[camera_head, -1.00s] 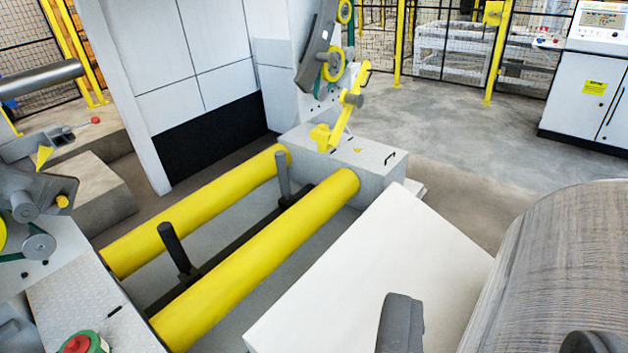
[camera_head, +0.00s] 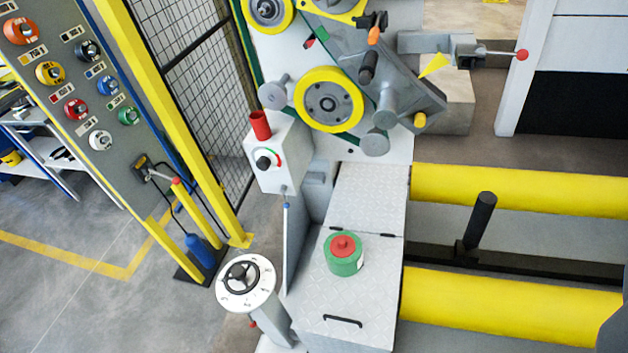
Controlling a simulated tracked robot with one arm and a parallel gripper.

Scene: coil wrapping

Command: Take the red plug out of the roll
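The red plug (camera_head: 343,243) sits in the top of a small green roll (camera_head: 345,264). The roll stands upright on the grey tread-plate cover (camera_head: 318,292), left of the yellow rollers. The plug's top and upper rim show; its lower part is hidden inside the roll. A dark piece at the bottom right corner looks like part of my gripper (camera_head: 613,333). It is cut off by the picture edge, well to the right of the roll and apart from it. Its opening does not show.
A white dial post (camera_head: 246,282) stands left of the cover. Behind it are a control box (camera_head: 274,157) with a red cylinder and the wrapping head (camera_head: 330,98). Yellow rollers (camera_head: 510,308) and a black post (camera_head: 480,220) lie right. A button panel (camera_head: 85,90) stands left.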

